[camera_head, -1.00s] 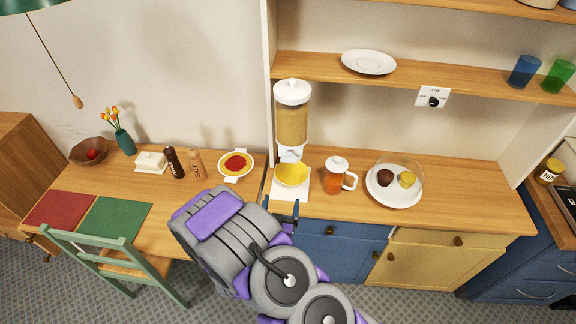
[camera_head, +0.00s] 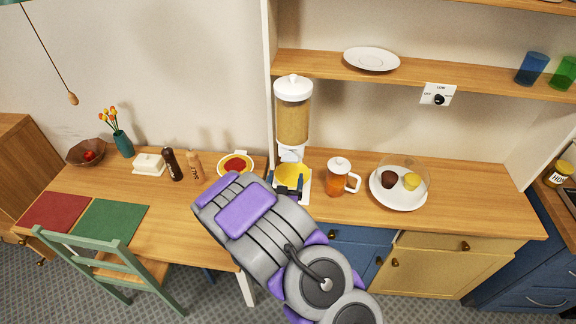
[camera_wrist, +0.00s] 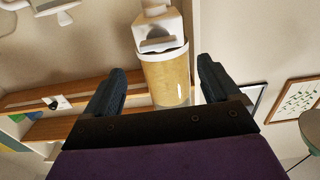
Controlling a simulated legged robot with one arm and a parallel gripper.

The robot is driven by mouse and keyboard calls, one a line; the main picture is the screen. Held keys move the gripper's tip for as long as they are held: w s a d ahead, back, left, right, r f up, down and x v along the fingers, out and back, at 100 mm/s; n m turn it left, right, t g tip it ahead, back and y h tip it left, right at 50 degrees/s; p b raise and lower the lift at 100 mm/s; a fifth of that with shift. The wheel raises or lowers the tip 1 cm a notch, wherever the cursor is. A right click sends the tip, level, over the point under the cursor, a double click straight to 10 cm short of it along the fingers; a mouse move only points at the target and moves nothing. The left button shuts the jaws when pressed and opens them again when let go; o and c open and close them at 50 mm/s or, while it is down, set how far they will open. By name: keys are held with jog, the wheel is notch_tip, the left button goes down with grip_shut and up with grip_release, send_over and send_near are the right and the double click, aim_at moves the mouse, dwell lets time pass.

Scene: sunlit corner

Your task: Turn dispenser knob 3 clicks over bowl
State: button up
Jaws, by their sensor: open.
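The dispenser (camera_head: 293,118) stands upright on the counter, with a clear cylinder of tan grain, a white lid and a white lower part. The yellow bowl (camera_head: 293,172) sits under its outlet, partly hidden by my gripper (camera_head: 288,186). My gripper is open and empty in front of the bowl. In the wrist view, the dispenser (camera_wrist: 168,78) appears upside down between the two dark fingers of my gripper (camera_wrist: 158,82), beyond them. Its white outlet part (camera_wrist: 157,32) is at the top. I cannot clearly pick out the knob.
A jug of amber drink (camera_head: 338,180) stands just right of the dispenser. Further right is a covered plate (camera_head: 398,201). A small plate with red filling (camera_head: 235,165) lies to the left. A shelf (camera_head: 430,79) runs above; a green chair (camera_head: 110,262) stands at the lower left.

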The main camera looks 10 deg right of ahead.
aim_at(289, 161)
jog(key=x, duration=0.7)
jog(key=shift+w+f, duration=0.1)
jog(key=shift+w, duration=0.05)
jog(key=shift+c, duration=0.3)
jog(key=c, duration=1)
jog(key=shift+m, duration=0.3)
